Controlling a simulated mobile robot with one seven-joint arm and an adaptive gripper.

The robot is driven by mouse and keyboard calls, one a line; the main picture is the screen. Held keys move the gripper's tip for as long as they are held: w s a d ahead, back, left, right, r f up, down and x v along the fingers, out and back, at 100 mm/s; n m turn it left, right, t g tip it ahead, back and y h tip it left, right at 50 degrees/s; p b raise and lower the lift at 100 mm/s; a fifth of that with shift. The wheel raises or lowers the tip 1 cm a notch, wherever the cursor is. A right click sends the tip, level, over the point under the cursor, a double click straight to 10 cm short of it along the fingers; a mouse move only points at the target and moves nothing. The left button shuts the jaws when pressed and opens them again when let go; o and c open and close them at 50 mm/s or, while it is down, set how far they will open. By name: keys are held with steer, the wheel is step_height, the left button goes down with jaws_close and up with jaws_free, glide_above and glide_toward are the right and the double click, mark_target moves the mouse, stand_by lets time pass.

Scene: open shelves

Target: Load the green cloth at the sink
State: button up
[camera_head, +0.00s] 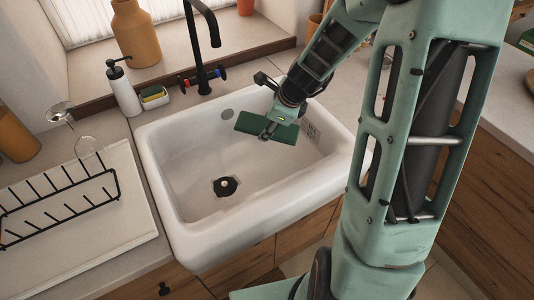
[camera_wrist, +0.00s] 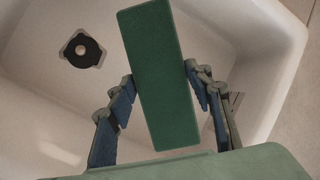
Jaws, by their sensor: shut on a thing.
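A flat green slab, which I take for the green cloth (camera_head: 266,127), is held over the white sink (camera_head: 153,165). In the wrist view the green cloth (camera_wrist: 155,50) stretches lengthwise between my two blue-padded fingers. My gripper (camera_head: 269,132) is shut on it, and it also shows in the wrist view (camera_wrist: 160,85). The cloth is above the back right part of the basin, apart from its walls. The dark drain (camera_head: 225,186) lies to its lower left. How high the cloth hangs above the basin floor is hard to tell.
A black faucet (camera_head: 203,50) stands behind the sink. A white soap bottle (camera_head: 124,90) and a small holder with a sponge (camera_head: 153,97) stand at the back left. The basin is empty.

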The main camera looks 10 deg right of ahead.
mark_target(263, 121)
steer(key=shift+r+p, duration=1.85)
steer(key=shift+r, duration=0.25)
steer(key=shift+f, duration=0.1)
